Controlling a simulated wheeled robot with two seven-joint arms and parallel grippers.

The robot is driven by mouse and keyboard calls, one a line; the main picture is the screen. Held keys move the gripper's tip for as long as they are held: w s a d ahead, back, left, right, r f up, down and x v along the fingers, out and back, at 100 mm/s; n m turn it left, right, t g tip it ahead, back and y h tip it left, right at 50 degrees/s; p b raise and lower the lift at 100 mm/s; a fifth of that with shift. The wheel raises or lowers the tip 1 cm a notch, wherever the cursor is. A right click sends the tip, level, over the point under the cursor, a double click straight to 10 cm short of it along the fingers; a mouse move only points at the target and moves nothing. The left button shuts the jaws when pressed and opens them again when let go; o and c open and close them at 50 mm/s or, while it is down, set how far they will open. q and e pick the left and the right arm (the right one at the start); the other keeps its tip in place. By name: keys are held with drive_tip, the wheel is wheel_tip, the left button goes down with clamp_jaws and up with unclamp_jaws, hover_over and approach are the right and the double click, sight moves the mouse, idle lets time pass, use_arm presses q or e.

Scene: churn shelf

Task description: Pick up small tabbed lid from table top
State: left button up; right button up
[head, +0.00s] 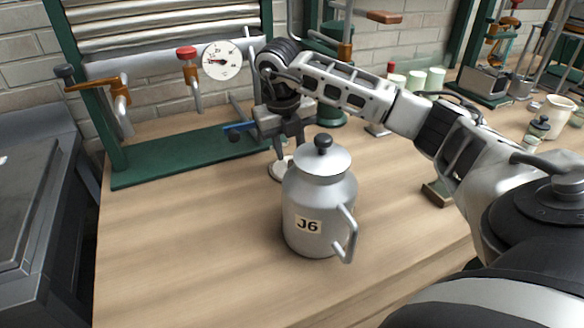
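A small pale round lid (279,171) lies on the wooden table top (190,235), just behind and left of a grey metal churn. The churn hides its right part, and I cannot make out its tab. My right gripper (288,150) points down directly over the lid, its fingers close to it. The churn's top partly covers the fingertips, so I cannot tell whether they are apart or closed on the lid. The churn (306,195), labelled J6, stands upright with its own black-knobbed lid (322,158) on. My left gripper is not in view.
A green press frame (185,155) with a dial gauge (222,61) stands behind on the left. Pale green jars (415,80) and a cream jug (553,117) are at the back right. The table's front left is clear.

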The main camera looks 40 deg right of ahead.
sight(291, 160)
drive_tip(key=shift+d+f, duration=0.15)
drive_tip(key=shift+f, duration=0.6)
drive_tip(key=shift+d+f, duration=0.15)
drive_tip(key=shift+f, duration=0.6)
clamp_jaws()
drive_tip(key=shift+r, duration=0.1)
